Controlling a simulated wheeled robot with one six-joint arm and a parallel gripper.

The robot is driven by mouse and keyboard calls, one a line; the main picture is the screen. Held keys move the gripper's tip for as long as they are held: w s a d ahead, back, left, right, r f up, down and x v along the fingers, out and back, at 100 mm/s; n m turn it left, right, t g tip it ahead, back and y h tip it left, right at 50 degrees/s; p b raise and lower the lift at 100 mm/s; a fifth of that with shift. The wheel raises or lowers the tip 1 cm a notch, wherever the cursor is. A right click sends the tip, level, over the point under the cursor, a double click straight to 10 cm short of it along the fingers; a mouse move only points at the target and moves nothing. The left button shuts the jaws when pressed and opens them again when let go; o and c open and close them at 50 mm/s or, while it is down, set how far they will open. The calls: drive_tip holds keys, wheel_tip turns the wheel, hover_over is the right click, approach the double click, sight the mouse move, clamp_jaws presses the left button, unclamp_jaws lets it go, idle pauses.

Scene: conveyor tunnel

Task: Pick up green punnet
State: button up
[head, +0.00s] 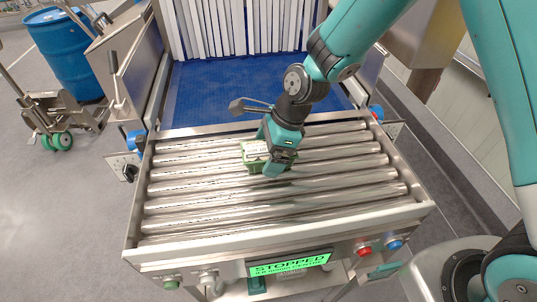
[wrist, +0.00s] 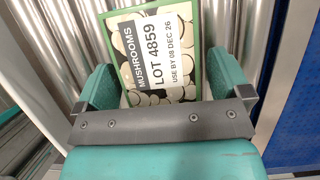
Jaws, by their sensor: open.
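The green punnet (head: 253,154) lies on the metal rollers, partly covered by my gripper in the head view. In the wrist view the punnet (wrist: 157,50) shows a green rim and a label reading "MUSHROOMS LOT 4859 USE BY 08 DEC 26", with mushrooms pictured on it. My gripper (head: 272,152) is over the punnet with its teal fingers open. In the wrist view the gripper's fingers (wrist: 162,72) stand on the left and right sides of the punnet. I cannot tell whether they touch it. The punnet's near end is hidden behind the dark palm bar.
The roller bed (head: 200,195) is otherwise bare. Behind it a blue belt (head: 220,85) leads to a white strip curtain (head: 245,28). A sign (head: 288,265) on the front rail reads "STOPPED". A blue drum (head: 62,50) and a trolley (head: 55,112) stand at left.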

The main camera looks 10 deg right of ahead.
drive_tip(key=c, duration=1)
drive_tip(key=shift+o, duration=0.2)
wheel_tip(320, 180, up, 20)
drive_tip(key=b, duration=0.2)
drive_tip(key=shift+r, duration=0.25)
